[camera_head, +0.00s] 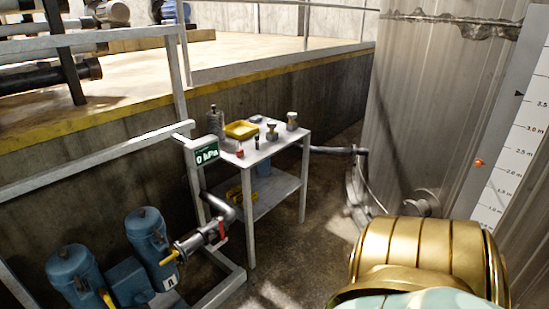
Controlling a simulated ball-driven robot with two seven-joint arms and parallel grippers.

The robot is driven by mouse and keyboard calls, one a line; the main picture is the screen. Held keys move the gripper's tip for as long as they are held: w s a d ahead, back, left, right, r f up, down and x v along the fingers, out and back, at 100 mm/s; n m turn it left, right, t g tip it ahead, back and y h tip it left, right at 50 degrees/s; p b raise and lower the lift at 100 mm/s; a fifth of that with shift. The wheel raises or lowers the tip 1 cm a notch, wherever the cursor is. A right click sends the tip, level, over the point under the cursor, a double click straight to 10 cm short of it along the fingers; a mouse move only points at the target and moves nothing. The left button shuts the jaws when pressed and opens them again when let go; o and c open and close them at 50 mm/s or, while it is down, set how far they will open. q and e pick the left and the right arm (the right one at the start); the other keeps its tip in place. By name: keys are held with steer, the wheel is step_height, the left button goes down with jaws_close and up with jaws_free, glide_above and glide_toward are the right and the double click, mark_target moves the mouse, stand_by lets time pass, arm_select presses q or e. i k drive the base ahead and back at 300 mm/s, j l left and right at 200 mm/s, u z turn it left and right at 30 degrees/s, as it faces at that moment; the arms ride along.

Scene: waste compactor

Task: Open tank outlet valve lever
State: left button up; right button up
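The large grey tank (415,100) stands at the right. A dark pipe (327,150) runs from behind the table toward the tank's base, where a curved pipe or hose (357,185) drops to the floor. A round stub fitting (425,204) sits low on the tank. I cannot make out a lever there. A small red lever (222,229) sits on the pipe fitting by the blue pumps, left of the table. A yellow handle (170,257) is near it. Neither gripper is in view. A gold part of mine covers the lower right.
A grey table (284,140) holds a yellow tray (241,130), bottles and small parts. A display (206,153) reads 0 hPa. Blue pumps (147,235) and railings (95,165) stand at left. A level scale (515,130) is at right. Floor (305,255) is free in the middle.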

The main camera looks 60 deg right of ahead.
mark_target(222, 238)
steer(key=z, duration=1.45)
steer(key=i, duration=0.45)
